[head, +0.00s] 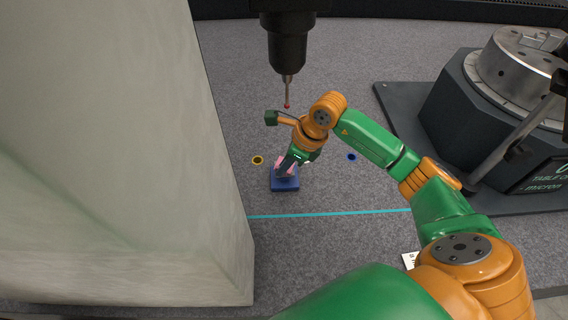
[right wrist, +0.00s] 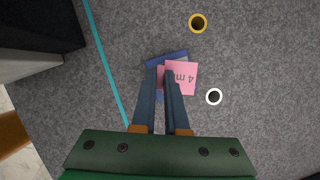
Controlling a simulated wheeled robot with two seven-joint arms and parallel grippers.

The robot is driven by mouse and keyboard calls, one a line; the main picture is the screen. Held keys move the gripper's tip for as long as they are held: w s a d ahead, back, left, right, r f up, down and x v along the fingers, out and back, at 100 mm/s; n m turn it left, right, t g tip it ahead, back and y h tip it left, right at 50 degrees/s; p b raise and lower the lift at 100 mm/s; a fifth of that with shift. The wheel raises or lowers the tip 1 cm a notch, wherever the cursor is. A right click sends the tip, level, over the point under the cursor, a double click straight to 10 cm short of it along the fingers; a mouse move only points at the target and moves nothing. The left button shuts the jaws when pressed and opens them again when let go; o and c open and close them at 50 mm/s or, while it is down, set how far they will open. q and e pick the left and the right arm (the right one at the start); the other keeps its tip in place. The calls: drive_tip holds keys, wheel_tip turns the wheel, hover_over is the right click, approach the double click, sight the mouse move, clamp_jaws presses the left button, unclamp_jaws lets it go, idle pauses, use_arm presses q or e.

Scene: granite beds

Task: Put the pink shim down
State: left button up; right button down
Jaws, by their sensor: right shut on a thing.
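The pink shim (right wrist: 182,76) is a flat square with dark lettering, held between the fingertips of my right gripper (right wrist: 163,78). In the head view the shim (head: 281,163) shows partly behind the right gripper (head: 284,168). A blue block (head: 285,184) lies on the grey granite surface under the shim. In the right wrist view the blue block (right wrist: 165,58) shows at the shim's upper left edge. I cannot tell whether the shim touches the block. My left gripper is not in view.
A hanging probe (head: 287,92) with a red tip is near my right wrist. A cyan line (head: 330,214) crosses the surface. A large pale block (head: 120,150) stands left, a rotary table (head: 515,75) right.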

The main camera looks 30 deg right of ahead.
drive_tip(key=shift+f, duration=0.2)
drive_tip(key=c, duration=0.9)
unclamp_jaws()
drive_tip(key=shift+r, duration=0.1)
drive_tip(key=shift+c, duration=0.2)
drive_tip(key=v, duration=0.7)
drive_tip(key=shift+r, duration=0.45)
